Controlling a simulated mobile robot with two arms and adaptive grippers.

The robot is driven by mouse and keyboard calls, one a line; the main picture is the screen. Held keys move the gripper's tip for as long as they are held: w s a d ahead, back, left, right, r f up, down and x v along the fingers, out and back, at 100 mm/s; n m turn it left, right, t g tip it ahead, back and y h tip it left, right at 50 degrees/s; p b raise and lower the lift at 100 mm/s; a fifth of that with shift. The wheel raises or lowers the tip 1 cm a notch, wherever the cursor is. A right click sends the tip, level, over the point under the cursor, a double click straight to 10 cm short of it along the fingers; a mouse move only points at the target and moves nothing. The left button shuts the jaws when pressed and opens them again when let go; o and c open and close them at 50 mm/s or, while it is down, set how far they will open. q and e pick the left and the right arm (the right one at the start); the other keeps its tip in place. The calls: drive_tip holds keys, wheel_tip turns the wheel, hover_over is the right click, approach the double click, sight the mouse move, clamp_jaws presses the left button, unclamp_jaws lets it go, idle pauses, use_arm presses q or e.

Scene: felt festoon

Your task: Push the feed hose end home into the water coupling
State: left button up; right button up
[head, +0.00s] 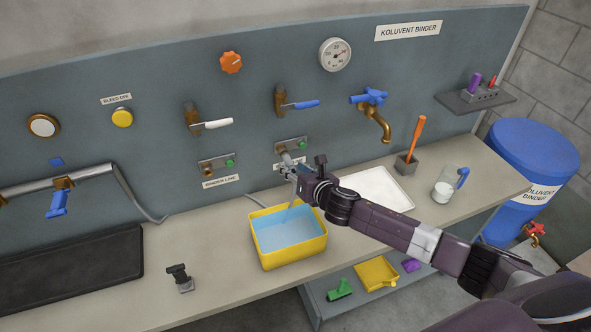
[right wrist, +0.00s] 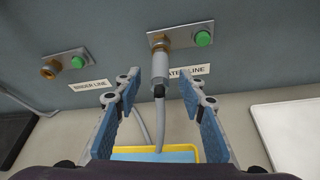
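The feed hose end (right wrist: 160,70) is a grey cylinder with a dark lower part, pointing up at the brass water coupling (right wrist: 157,41) on the plate above the partly covered "WATER LINE" label. Its top meets the coupling; I cannot tell how deep it sits. A grey hose hangs below it towards the yellow tub. In the head view the hose end (head: 285,157) shows small at the wall plate (head: 291,144). My right gripper (head: 289,171) is just below it. In the right wrist view my right gripper (right wrist: 160,106) is open, its blue-padded fingers apart on either side. My left gripper is not in view.
A yellow tub (head: 262,262) of blue liquid stands below the coupling. A white tray (head: 393,194), a glass jug (head: 446,186) and a holder with an orange-handled tool (head: 414,142) stand right. The binder coupling (right wrist: 49,71) is left. A black stand (head: 181,279) is at the front.

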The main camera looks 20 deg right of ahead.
drive_tip(key=v, duration=1.2)
drive_tip(key=shift+d+r, duration=0.1)
drive_tip(key=shift+d, duration=0.05)
